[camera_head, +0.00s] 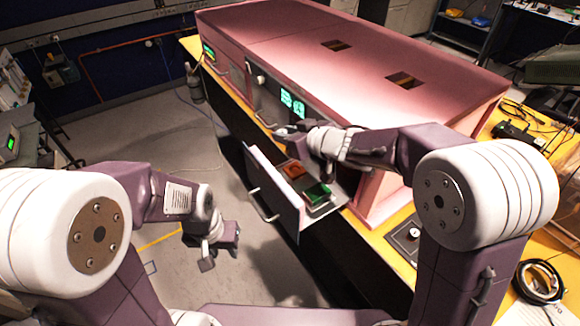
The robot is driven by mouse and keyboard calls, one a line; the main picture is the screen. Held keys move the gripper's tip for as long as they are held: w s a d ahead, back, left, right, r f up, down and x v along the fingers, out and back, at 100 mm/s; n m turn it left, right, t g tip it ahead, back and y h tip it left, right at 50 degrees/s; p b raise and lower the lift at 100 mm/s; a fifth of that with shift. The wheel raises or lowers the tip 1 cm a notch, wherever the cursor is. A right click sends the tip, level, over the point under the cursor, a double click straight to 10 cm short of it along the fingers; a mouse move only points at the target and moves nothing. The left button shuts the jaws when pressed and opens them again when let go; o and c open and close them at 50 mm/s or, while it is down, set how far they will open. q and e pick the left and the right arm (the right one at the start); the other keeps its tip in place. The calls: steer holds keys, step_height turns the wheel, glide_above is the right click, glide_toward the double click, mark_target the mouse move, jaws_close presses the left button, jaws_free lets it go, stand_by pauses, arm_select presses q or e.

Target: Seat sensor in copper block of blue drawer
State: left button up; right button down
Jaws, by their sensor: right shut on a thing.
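An open drawer (277,203) juts from the front of the pink enclosure; its front looks pale mauve-grey and has a bar handle. In it lie an orange-brown copper block (291,170) and, nearer, a green block (317,192). My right gripper (296,131) is above and behind the drawer, close to the enclosure's front panel. It is shut on a small pale thing, seemingly the sensor (284,131), whose shape is hard to make out. It is apart from the copper block. My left gripper (222,252) is open and empty, left of the drawer over the floor.
The pink enclosure (300,50) has dark openings on top and a panel with green displays (292,103). It stands on a yellow bench (365,228). A gauge box (408,234) and a black cable coil (540,280) lie at right.

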steer(key=b, duration=0.3)
glide_above(298, 175)
steer(key=s+a, duration=0.2)
steer(key=a, duration=0.1)
step_height(298, 175, down, 6)
steer(key=f+b, duration=0.1)
steer(key=f, duration=0.1)
steer(key=f+b, duration=0.1)
steer(key=f, duration=0.1)
steer(key=w+f, duration=0.1)
steer(key=f, duration=0.2)
steer(key=shift+a+b, duration=0.25)
steer(key=shift+b, duration=0.15)
steer(key=shift+f, duration=0.25)
steer(key=shift+s+d, duration=0.15)
steer(key=shift+d+r, duration=0.15)
steer(key=w+d, duration=0.1)
steer(key=w+d+p, duration=0.1)
steer(key=shift+w+d, duration=0.1)
steer(key=shift+d, duration=0.2)
steer(key=shift+w+d+f, duration=0.15)
steer(key=shift+f, duration=0.65)
steer(key=shift+s, duration=0.25)
